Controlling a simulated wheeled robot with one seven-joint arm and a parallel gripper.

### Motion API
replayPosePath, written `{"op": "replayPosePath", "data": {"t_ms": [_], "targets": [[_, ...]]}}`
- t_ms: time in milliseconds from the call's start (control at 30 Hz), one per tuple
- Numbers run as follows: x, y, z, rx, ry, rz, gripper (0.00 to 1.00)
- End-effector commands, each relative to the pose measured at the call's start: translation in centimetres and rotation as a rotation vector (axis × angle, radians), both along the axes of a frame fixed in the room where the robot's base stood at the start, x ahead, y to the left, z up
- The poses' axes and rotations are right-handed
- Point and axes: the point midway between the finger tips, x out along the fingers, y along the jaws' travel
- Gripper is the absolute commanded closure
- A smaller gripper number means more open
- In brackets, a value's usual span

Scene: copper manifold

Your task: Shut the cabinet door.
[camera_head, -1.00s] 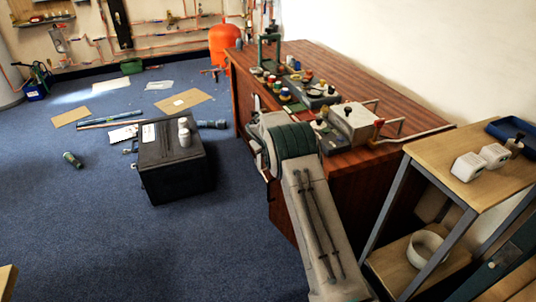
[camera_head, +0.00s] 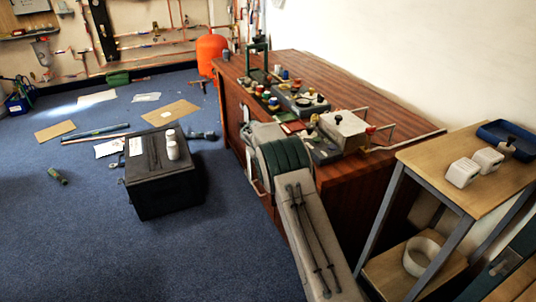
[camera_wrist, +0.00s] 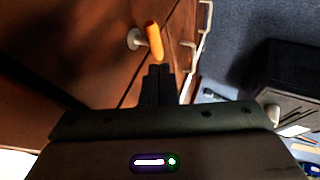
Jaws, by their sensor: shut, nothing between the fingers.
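The brown wooden cabinet (camera_head: 334,200) stands right of centre in the head view, its front facing left and seen at a steep angle. How far its door stands open cannot be told there. In the wrist view, brown wood panels (camera_wrist: 70,50) fill the upper left, with dark seams between them. A pale metal handle (camera_wrist: 198,48) runs along the wood's right side. My gripper (camera_wrist: 158,70) is shut and empty, its fingertips close to the wood and just below a small orange cylinder. In the head view my arm hides the gripper.
The orange cylinder (camera_wrist: 154,40) has a pale round base (camera_wrist: 134,39). A black box (camera_head: 165,190) with white bottles stands on blue carpet left of the cabinet. A wooden shelf unit (camera_head: 440,170) is at right. Flat sheets and tubes lie on the far floor.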

Motion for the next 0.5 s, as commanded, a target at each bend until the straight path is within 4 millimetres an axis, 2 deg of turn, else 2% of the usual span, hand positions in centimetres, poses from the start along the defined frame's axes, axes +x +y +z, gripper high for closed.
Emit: {"op": "replayPosePath", "data": {"t_ms": [233, 300, 500], "targets": [[-0.9, 3.4, -0.3, 0.000, 0.000, -0.005, 1.00], [-1.8, 3.6, 2.0, 0.000, -0.002, -0.007, 1.00], [-4.0, 4.8, 5.4, 0.001, -0.002, -0.009, 1.00]]}}
